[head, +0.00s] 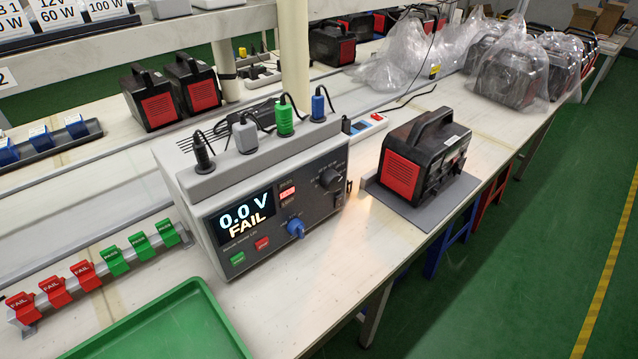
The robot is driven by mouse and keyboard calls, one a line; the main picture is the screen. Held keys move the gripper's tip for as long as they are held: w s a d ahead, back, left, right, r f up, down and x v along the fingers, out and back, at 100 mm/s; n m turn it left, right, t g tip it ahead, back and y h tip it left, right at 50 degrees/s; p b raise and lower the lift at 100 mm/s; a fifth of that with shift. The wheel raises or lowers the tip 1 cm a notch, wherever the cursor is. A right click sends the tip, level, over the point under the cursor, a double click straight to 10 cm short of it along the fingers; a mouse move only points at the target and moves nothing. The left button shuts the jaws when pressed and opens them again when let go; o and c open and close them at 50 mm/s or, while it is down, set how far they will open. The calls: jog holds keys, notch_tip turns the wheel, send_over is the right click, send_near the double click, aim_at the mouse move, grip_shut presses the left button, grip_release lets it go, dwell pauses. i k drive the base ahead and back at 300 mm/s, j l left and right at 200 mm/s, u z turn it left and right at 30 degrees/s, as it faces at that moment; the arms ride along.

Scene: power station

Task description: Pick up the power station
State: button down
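A black power station (428,158) with a red side panel and a top carrying handle stands upright on a grey mat (387,201) near the table's right edge. It is just right of the grey tester box. My gripper is not in view, and no part of it touches the power station.
The tester (262,195) reads "0.0 V FAIL". A green tray (165,330) and a rail of red and green tags (100,272) lie left. Several more power stations stand behind, some in plastic bags (510,70). Bare table (310,310) lies in front; green floor is right.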

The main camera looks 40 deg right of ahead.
aim_at(416, 154)
jog(key=i+j+z, duration=0.1)
jog(key=z, duration=0.3)
jog(key=j+z, duration=0.15)
jog(key=z, duration=0.25)
jog(key=i+j+z, duration=0.1)
jog(key=z, duration=0.3)
